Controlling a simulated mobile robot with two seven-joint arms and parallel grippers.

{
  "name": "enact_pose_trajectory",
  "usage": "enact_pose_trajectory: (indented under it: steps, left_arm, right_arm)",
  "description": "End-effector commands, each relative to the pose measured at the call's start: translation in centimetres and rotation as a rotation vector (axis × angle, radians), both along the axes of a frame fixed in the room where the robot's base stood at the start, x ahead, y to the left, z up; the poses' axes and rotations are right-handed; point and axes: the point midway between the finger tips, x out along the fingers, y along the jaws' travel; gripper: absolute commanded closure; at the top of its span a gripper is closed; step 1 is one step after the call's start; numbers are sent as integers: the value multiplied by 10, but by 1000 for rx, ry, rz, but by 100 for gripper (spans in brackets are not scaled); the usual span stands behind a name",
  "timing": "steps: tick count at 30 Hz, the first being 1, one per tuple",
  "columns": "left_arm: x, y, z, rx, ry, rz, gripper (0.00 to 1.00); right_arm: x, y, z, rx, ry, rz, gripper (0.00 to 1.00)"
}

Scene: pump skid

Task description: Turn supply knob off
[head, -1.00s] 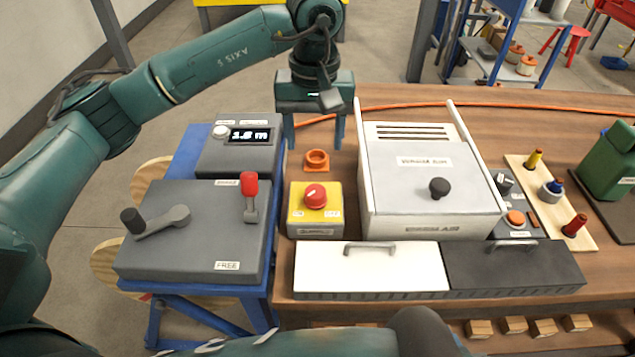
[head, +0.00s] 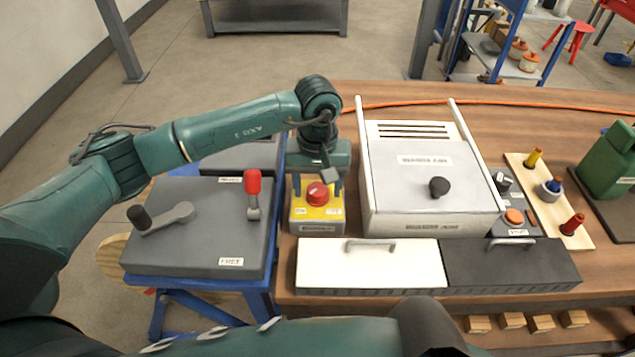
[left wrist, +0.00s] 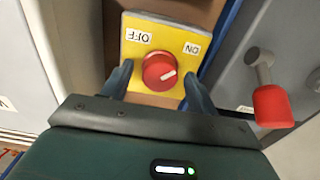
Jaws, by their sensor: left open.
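The supply knob (head: 318,194) is a round red knob on a yellow-topped box (head: 318,226) at the left end of the wooden bench. In the left wrist view the knob (left wrist: 159,71) shows a white mark to the right, on the ON label's side (left wrist: 191,48); the OFF label (left wrist: 138,37) is upper left. My left gripper (head: 317,183) is open above the box, its fingers pointing down. In the left wrist view its fingers (left wrist: 155,76) lie on either side of the knob, with gaps visible. My right gripper is out of view.
A grey panel with a red-handled lever (head: 253,190) and a black-knobbed crank (head: 165,217) stands close left. A white-sided hooded case (head: 415,180) stands close right. White (head: 345,268) and black (head: 510,268) handled lids lie in front.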

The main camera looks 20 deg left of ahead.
Motion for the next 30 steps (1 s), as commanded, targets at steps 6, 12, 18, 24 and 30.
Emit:
enact_pose_trajectory:
  steps: [6, 12, 18, 24, 30]
  left_arm:
    - [0, 0, 0, 0, 0, 0, 51]
    - [0, 0, 0, 0, 0, 0, 68]
    - [0, 0, 1, 0, 0, 0, 84]
    - [0, 0, 0, -1, 0, 11, 85]
    - [0, 0, -1, 1, -2, 73, 85]
  right_arm:
    - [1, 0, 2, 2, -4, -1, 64]
    - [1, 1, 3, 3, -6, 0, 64]
    - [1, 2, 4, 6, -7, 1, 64]
    - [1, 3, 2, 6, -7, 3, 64]
    - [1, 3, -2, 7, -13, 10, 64]
